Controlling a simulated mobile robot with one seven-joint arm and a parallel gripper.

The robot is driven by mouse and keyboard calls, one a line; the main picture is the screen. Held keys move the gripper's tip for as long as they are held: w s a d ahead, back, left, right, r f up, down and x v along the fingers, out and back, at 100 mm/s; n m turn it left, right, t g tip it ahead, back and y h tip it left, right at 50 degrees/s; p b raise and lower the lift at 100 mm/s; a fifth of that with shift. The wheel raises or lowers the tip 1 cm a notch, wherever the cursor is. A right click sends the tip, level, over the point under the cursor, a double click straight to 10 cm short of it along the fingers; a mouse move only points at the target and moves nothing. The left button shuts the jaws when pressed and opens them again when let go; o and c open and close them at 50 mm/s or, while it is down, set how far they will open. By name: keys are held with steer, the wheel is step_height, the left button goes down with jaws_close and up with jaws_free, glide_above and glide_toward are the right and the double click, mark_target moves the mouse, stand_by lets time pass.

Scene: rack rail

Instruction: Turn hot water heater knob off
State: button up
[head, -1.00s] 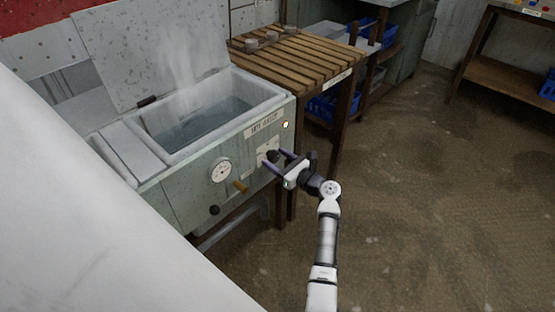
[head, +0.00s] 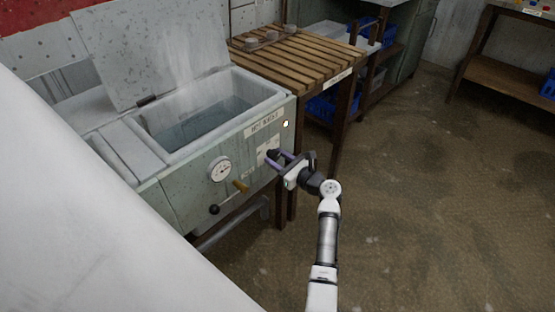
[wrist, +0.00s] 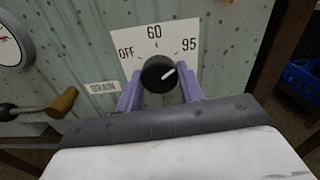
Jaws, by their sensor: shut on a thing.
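The black heater knob (wrist: 158,74) sits on a white dial plate (wrist: 150,45) marked OFF, 60 and 95. Its white pointer line points up and right, toward the 95 side. My gripper (wrist: 160,90) has its two purple fingers on either side of the knob and is shut on it. In the head view my gripper (head: 277,157) reaches the right part of the hot water heater's front (head: 180,193). The dial is too small to read there.
A small light (head: 285,123) glows above the knob. A gauge (head: 220,169) and a brass-coloured drain handle (head: 241,186) are to the left. The heater's lid (head: 150,50) is open over steaming water.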

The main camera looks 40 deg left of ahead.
steer(key=n+b, duration=0.3)
steer(key=n, duration=0.3)
steer(key=shift+f, duration=0.15)
steer(key=n+b, duration=0.5)
steer(key=n, duration=0.1)
steer(key=shift+w, duration=0.1)
steer(key=n+b, duration=0.4)
steer(key=n, duration=0.1)
steer(key=shift+d+n+b, duration=0.1)
steer(key=shift+n+b, duration=0.2)
steer(key=shift+b, duration=0.1)
steer(key=n+b, duration=0.2)
steer(key=shift+n, duration=0.3)
steer(key=shift+r+n+b, duration=0.2)
steer(key=shift+n+b, duration=1)
steer(key=shift+n, duration=0.1)
steer(key=shift+r, duration=0.1)
steer(key=o, duration=1)
